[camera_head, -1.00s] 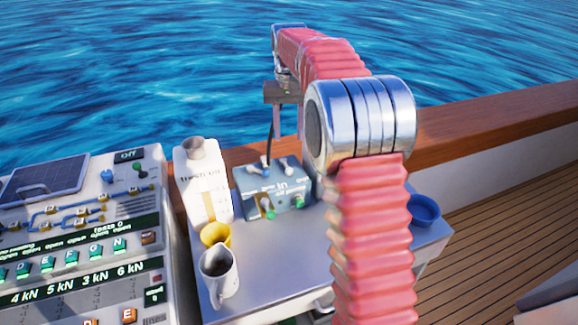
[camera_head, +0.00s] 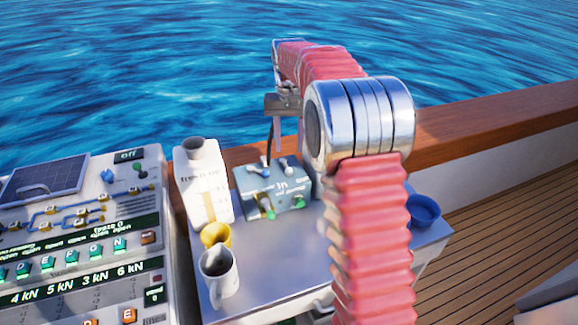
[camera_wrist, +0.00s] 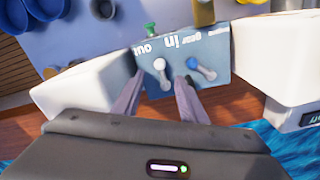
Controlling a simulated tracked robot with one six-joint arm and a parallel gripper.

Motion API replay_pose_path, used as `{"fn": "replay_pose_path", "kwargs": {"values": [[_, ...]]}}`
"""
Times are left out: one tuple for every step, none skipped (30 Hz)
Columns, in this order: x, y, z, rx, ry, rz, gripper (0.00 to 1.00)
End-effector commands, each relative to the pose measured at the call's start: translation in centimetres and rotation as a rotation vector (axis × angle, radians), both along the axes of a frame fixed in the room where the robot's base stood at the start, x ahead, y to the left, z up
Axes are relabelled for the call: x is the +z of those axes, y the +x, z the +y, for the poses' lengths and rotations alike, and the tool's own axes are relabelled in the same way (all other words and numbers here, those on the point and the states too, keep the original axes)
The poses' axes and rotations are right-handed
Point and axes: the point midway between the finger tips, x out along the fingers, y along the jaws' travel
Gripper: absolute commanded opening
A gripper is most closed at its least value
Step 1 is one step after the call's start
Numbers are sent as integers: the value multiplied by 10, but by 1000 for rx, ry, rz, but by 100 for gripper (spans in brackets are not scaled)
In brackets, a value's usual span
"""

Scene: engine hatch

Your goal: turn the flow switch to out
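The grey-blue switch box (camera_head: 272,196) stands on the metal table, with the word "in" on its face. Two short levers sit on top, one with a blue knob (camera_head: 264,173) and one with a white knob (camera_head: 284,163). In the wrist view the box (camera_wrist: 210,45) appears upside down, with "out", "in" and "gear" lettering. There the white-knobbed lever (camera_wrist: 160,66) lies between the fingertips of my gripper (camera_wrist: 158,82). The fingers are apart, and I cannot tell whether they touch it. The blue-knobbed lever (camera_wrist: 192,64) is just right of the right finger.
A white carton (camera_head: 203,185) stands close left of the box. A yellow cup (camera_head: 215,234) and a white mug (camera_head: 219,275) are in front of it. A blue bowl (camera_head: 423,210) is at the right. A control panel (camera_head: 80,245) fills the left. A wooden rail (camera_head: 480,118) runs behind.

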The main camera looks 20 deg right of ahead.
Motion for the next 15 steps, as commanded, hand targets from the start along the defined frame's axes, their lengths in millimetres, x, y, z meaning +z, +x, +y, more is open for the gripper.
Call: {"fn": "replay_pose_path", "kwargs": {"values": [[-9, -1, 0, 0, 0, 3, 39], [-13, -1, 0, 0, 0, 3, 39], [-19, -1, 0, 0, 0, 2, 39], [-24, -1, 0, 0, 0, 3, 39], [-29, -1, 0, 0, 0, 2, 39], [-35, -1, 0, 0, 0, 2, 39], [-39, -1, 0, 0, 0, 2, 39], [-44, -1, 0, 0, 0, 2, 39], [-51, -1, 0, 0, 0, 3, 39], [-55, -1, 0, 0, 0, 2, 39], [-60, -1, 0, 0, 0, 2, 39], [-66, -1, 0, 0, 0, 2, 39], [-70, -1, 0, 0, -1, 1, 39], [-73, -1, 0, 0, -1, 0, 39], [-78, -1, 0, 0, -1, 0, 39]]}}
